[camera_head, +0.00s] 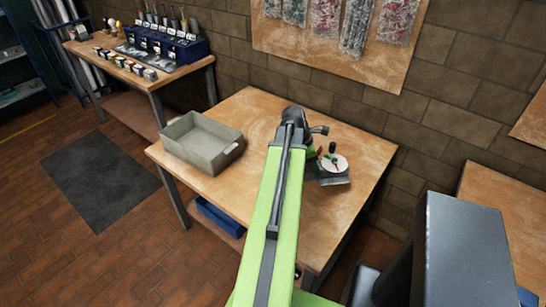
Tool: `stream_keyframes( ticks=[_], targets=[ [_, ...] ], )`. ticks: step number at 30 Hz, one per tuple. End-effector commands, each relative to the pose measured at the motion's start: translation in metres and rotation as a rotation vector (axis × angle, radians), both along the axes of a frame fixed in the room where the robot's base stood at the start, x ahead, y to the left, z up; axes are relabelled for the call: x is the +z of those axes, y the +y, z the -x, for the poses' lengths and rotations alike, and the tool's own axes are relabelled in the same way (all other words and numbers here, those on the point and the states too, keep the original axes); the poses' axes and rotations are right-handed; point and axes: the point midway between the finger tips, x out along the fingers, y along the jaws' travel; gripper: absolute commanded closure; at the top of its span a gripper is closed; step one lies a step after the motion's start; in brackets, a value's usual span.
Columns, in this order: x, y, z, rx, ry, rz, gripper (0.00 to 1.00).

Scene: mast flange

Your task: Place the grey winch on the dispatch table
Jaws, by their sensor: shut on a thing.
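The grey winch (331,178), a dark grey body with a white disc on top, shows just right of my green arm, over the wooden table (240,111). I cannot tell whether it touches the tabletop. My gripper (315,163) is at the winch's left side and shut on it; my arm hides most of the fingers and part of the winch. Small red and green parts and a dark knob show beside the disc. No label marks which table is the dispatch table.
A grey open bin (203,146) stands on the table's left end. The tabletop right of the winch is clear. A brick wall with a board of bagged parts (340,30) rises behind. Another bench (138,70) with blue bins is at upper left, and a dark mat (101,181) lies on the floor.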

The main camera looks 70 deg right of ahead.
Motion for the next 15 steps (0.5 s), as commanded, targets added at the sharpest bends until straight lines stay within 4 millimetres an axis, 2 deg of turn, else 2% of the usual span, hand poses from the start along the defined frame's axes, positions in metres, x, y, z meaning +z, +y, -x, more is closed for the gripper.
stream_keyframes(
  ticks=[5,8,15],
  targets=[
    [-0.006,0.002,-0.007,0.003,0.000,0.000,1.00],
    [-0.022,0.009,-0.026,0.005,0.000,-0.001,1.00],
    [-0.060,0.029,-0.084,0.004,0.000,-0.001,1.00]
  ],
)
